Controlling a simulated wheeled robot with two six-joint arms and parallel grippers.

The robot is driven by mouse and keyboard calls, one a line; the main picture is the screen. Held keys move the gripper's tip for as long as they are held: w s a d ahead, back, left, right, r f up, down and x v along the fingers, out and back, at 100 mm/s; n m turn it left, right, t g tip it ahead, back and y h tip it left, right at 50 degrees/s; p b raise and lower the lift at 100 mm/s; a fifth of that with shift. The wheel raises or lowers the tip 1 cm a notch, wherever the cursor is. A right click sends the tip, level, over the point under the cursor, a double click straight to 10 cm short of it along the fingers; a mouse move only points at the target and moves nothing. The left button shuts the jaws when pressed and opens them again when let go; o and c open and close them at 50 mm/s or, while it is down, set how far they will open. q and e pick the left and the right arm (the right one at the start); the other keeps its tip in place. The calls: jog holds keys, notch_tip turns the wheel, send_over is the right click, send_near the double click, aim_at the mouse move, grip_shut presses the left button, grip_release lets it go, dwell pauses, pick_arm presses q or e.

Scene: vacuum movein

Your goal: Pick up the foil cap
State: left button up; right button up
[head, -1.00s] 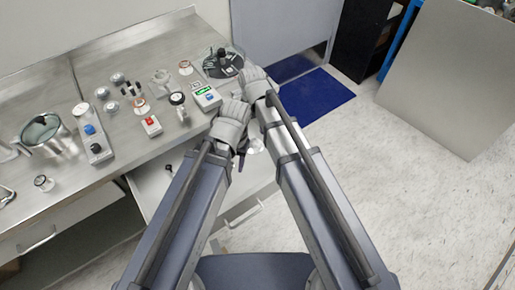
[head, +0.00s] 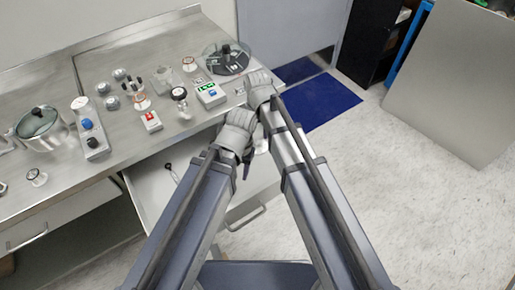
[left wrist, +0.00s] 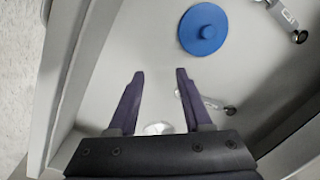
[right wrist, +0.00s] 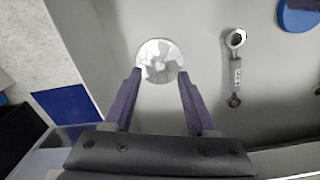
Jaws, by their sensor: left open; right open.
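The foil cap (right wrist: 161,58) is a round, crumpled silver disc lying on the pale drawer floor in the right wrist view. My right gripper (right wrist: 160,74) is open and empty, its fingertips at either side of the disc's near part in the picture; I cannot tell the height between them. A silvery rounded patch (left wrist: 158,128), perhaps the same cap, is partly hidden at the base of my left gripper (left wrist: 158,73) in the left wrist view. The left gripper is open and empty over the drawer floor. In the head view my arms hide most of the drawer interior.
A blue disc (left wrist: 203,30) and a small metal spanner-like part (right wrist: 236,68) lie in the open drawer (head: 150,190). The steel bench (head: 105,150) above holds a lidded pot (head: 42,126), a black-topped dish (head: 227,58) and several small instruments.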

aim_at(257, 142)
pick_arm(q)
notch_tip(257, 142, down, 3)
jog(key=shift+f+b, duration=0.15)
jog(key=shift+b, duration=1.05)
pick_arm(e)
notch_tip(257, 142, down, 3)
jog(key=shift+f, duration=0.15)
grip_shut()
